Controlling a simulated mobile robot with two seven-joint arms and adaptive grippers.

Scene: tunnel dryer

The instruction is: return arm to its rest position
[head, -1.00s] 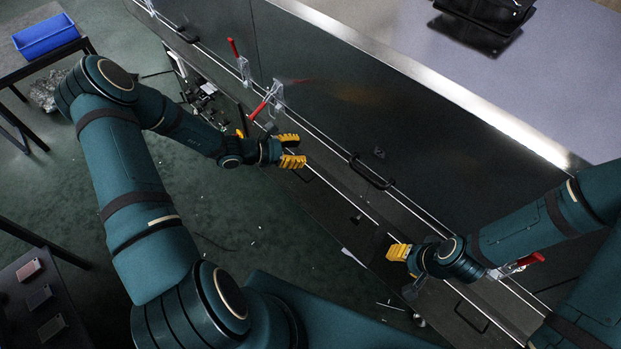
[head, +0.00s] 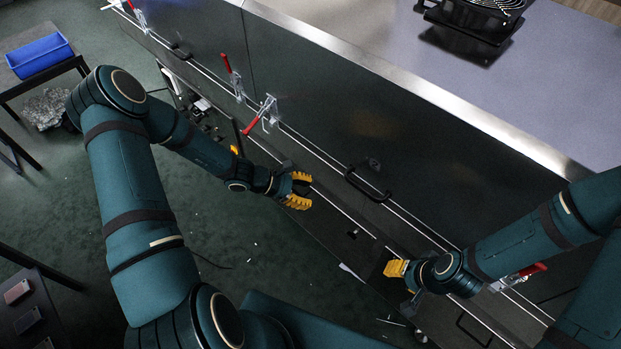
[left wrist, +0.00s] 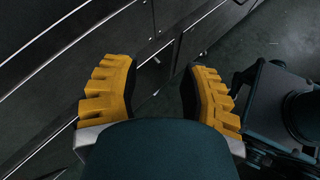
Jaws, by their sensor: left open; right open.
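My left gripper (head: 299,190) is in the middle of the head view, its yellow fingers apart and empty, in front of the dryer's dark side panel. In the left wrist view its two yellow fingers (left wrist: 160,95) are spread with nothing between them. My right gripper (head: 393,268) is at the lower right of the head view, near the panel's lower rail. Only part of its yellow fingers shows there, and I see nothing held in it.
The dryer's dark panel (head: 330,110) carries red-handled toggle clamps (head: 262,114) and a black handle (head: 366,184). A black fan unit (head: 476,15) stands on its grey top. A blue bin (head: 40,56) is on a table at the upper left. Open green floor (head: 230,235) lies below.

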